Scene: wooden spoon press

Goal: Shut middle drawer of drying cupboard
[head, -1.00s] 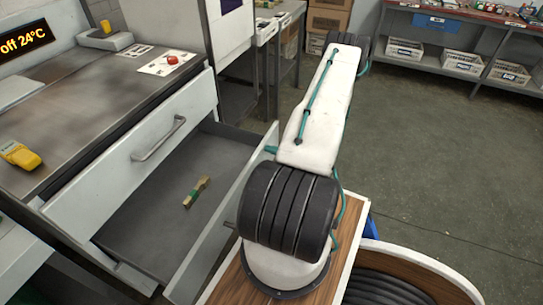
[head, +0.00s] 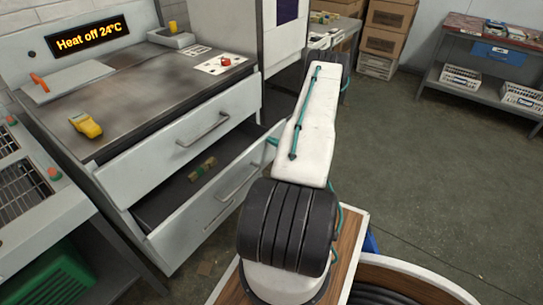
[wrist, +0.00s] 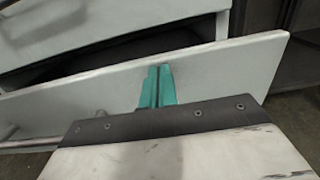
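The drying cupboard (head: 110,125) stands at the left in the head view. Its upper drawer (head: 165,150) is shut. The drawer below it, the middle drawer (head: 200,220), is partly open, with a grey bar handle on its front. A small brown and green piece (head: 202,168) lies inside. In the wrist view the drawer's white front (wrist: 225,72) runs across, with dark space behind it. My gripper (wrist: 156,85) has its teal fingers together at the outer face, near the top edge; they seem to touch it. In the head view my arm mostly hides the gripper.
A heat display (head: 86,36) and a yellow object (head: 86,125) are on the cupboard top. A rack machine with a green crate (head: 48,278) stands at the left. A workbench (head: 490,60) stands at the back right. The floor between is clear.

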